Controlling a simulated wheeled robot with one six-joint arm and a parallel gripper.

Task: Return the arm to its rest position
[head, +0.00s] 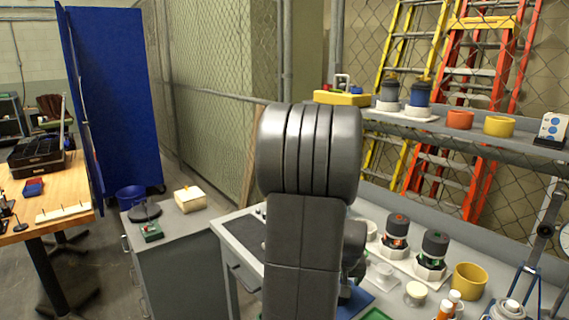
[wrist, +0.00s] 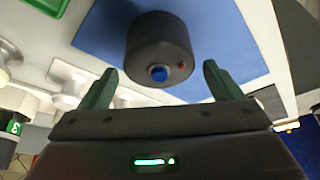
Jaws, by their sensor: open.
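My arm stands upright in the middle of the head view and covers part of the workbench. My gripper (wrist: 158,84) shows in the wrist view with its two green fingers spread apart and nothing between them. A dark grey cylinder (wrist: 160,40) with a blue button and a small red dot is beyond the fingertips, apart from them. It is against a blue mat (wrist: 215,25). In the head view the gripper is hidden behind my arm, and only an edge of the blue mat (head: 357,302) shows.
Two dark thruster-like units, one red-banded (head: 397,230) and one green-banded (head: 434,250), stand on the bench right of my arm. A yellow cup (head: 468,281) and small bottles are nearer. A shelf (head: 480,135) runs behind. A grey cabinet (head: 180,255) is at left.

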